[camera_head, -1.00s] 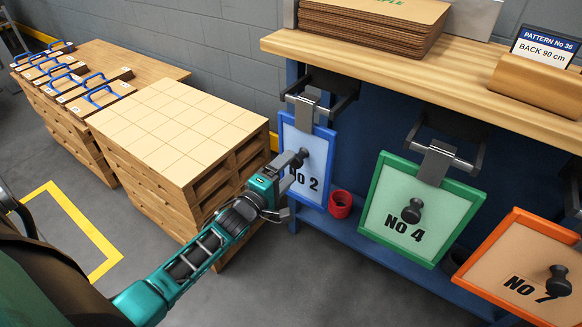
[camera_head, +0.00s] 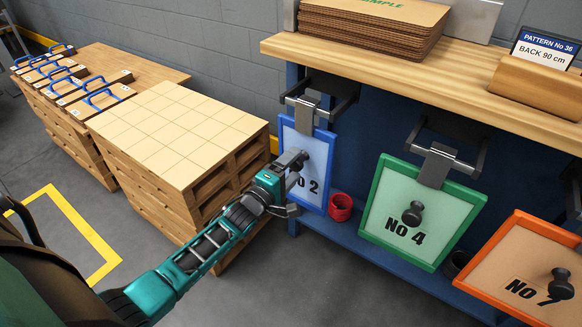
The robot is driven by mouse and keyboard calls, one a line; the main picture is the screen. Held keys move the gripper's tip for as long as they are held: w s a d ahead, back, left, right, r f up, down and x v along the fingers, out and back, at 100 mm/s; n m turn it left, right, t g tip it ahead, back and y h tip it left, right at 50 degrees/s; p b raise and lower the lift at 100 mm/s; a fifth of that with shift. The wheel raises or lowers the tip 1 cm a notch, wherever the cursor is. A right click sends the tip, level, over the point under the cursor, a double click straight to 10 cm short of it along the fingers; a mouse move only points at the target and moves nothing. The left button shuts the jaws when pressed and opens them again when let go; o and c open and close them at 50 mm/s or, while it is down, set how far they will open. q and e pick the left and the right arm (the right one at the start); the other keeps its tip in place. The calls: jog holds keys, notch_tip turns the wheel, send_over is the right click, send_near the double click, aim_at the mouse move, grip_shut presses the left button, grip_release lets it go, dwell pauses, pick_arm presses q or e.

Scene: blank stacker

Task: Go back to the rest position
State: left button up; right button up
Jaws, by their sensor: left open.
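My left gripper (camera_head: 291,186) is open in front of the blue-framed panel No 2 (camera_head: 313,158), beside the panel's dark knob. Whether a finger touches the knob I cannot tell. The panel hangs from a metal clip under the bench, and the gripper covers part of its left side and its lettering. The green-framed panel No 4 (camera_head: 440,205) and the orange-framed panel No 7 (camera_head: 515,265) hang to its right, each with a dark knob. My right gripper is not in view.
A wooden bench (camera_head: 400,75) carries a cardboard stack (camera_head: 365,32) and a sign (camera_head: 545,50). A red cup (camera_head: 341,207) stands on the blue lower shelf. A pallet stack (camera_head: 180,135) is close left of my gripper. Blue-handled boards (camera_head: 100,95) lie further left. Grey floor is clear below.

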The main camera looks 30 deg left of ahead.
pick_arm(q)
jog(key=shift+c, duration=0.4)
grip_shut()
dwell(0.4)
